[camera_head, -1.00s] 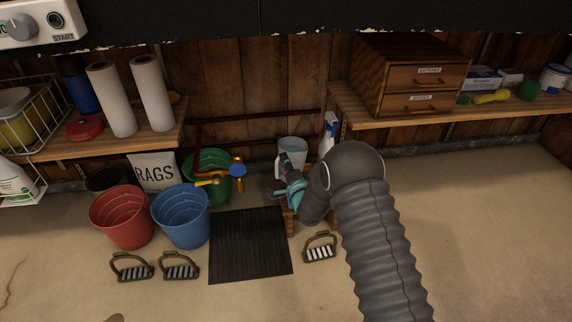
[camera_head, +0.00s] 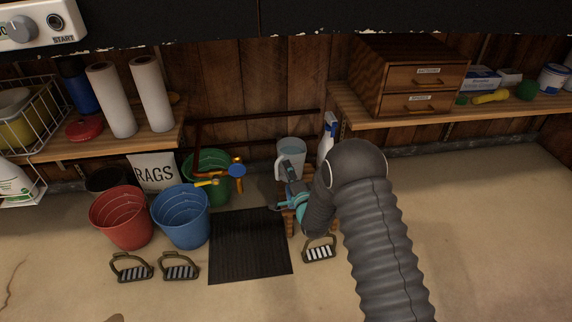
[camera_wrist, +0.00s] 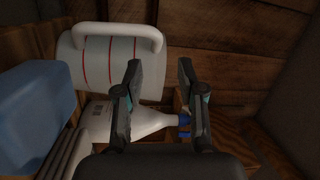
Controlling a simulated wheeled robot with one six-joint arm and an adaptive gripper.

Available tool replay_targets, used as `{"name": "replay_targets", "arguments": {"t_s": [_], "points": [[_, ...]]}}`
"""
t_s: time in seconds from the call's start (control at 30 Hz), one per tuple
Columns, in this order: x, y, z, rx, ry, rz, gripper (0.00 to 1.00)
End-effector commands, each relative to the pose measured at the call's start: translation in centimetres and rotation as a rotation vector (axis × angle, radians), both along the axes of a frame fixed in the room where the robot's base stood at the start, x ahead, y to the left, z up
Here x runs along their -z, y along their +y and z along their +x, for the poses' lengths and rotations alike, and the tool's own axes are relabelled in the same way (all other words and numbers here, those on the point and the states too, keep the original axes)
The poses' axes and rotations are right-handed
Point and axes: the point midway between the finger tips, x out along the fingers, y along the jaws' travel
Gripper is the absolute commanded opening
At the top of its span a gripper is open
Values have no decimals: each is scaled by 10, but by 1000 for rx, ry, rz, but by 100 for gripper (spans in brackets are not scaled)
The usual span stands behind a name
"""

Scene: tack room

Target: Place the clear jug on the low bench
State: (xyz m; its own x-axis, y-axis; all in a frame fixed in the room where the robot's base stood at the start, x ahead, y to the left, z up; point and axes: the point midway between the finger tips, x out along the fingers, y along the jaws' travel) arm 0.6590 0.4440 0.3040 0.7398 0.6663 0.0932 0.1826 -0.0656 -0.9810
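The clear jug (camera_head: 291,152), whitish with a looped handle, appears to stand upright at the back of the low bench (camera_head: 304,214), a small wooden one against the wall. In the wrist view the jug (camera_wrist: 110,67) lies sideways in the picture, with red lines on its wall and its handle along the top. My gripper (camera_head: 289,167) is just in front of the jug. In the wrist view my gripper (camera_wrist: 158,70) has its fingers apart with nothing held between them. The jug's base is partly hidden in the head view.
A white spray bottle (camera_head: 326,137) stands close to the jug's right; its blue nozzle (camera_wrist: 184,125) shows beyond my fingers. A green bucket (camera_head: 207,165), blue bucket (camera_head: 181,216) and red bucket (camera_head: 121,218) stand left. A black mat (camera_head: 249,246) and stirrup (camera_head: 320,249) lie in front.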

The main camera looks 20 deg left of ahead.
Motion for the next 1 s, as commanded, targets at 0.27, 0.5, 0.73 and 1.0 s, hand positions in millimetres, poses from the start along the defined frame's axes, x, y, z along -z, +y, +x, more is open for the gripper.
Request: {"name": "replay_targets", "arguments": {"t_s": [0.27,0.5,0.73,1.0], "points": [[5,-37,-41,-1,2,-1,39],[7,-53,-59,-1,1,1,39],[8,-55,-61,0,0,0,39],[-15,-65,-45,34,-10,-66,39]]}}
